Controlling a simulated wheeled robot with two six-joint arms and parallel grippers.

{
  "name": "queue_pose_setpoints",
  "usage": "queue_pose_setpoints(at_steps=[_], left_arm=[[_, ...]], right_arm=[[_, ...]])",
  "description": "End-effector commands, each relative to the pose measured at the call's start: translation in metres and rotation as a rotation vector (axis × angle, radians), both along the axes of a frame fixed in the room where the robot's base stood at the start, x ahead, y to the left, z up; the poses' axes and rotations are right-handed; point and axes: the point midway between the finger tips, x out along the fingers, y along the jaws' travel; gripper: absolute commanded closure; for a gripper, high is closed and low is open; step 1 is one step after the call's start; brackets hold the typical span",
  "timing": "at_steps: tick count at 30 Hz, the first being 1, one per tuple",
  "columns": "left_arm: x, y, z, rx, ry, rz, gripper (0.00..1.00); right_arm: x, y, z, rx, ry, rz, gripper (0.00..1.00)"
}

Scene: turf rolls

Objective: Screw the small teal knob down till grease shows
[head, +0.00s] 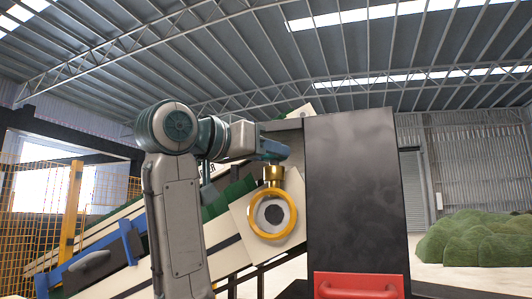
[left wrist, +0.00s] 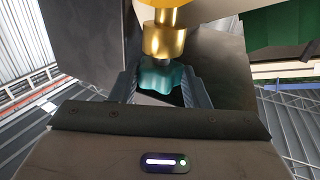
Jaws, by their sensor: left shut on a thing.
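The small teal knob (left wrist: 165,76) sits between the two fingers of my left gripper (left wrist: 163,88) in the left wrist view, with a finger against each side. It caps a brass cup (left wrist: 166,40), which also shows in the head view (head: 274,175) on top of a gold ring (head: 252,212) around a dark round centre. In the head view my left gripper (head: 273,158) is over the cup and hides the knob. I see no grease on the cup or ring. My right gripper is in neither view.
The ring is mounted on a cream plate (head: 240,228) at the side of a sloping conveyor (head: 120,278). A tall dark panel (head: 355,190) with a red part (head: 358,286) stands close on the right. A green turf heap (head: 475,240) lies far right; yellow fencing (head: 35,210) is at left.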

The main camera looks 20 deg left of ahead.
Motion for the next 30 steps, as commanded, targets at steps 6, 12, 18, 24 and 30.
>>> queue_pose_setpoints(at_steps=[6,12,18,24,30], left_arm=[[0.0,0.0,0.002,-0.001,-0.003,0.001,0.36],[0.0,0.0,0.001,-0.001,-0.002,0.001,0.36],[-0.014,0.008,-0.001,0.0,-0.005,0.004,0.36],[-0.051,0.026,-0.003,0.0,-0.008,0.005,0.36],[-0.082,0.041,-0.002,-0.001,-0.005,0.004,0.36]], right_arm=[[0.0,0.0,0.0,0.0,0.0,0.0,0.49],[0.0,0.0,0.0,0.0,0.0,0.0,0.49],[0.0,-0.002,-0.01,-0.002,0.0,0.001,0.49],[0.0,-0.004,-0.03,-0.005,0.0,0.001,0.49],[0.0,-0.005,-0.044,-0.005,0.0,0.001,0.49]])
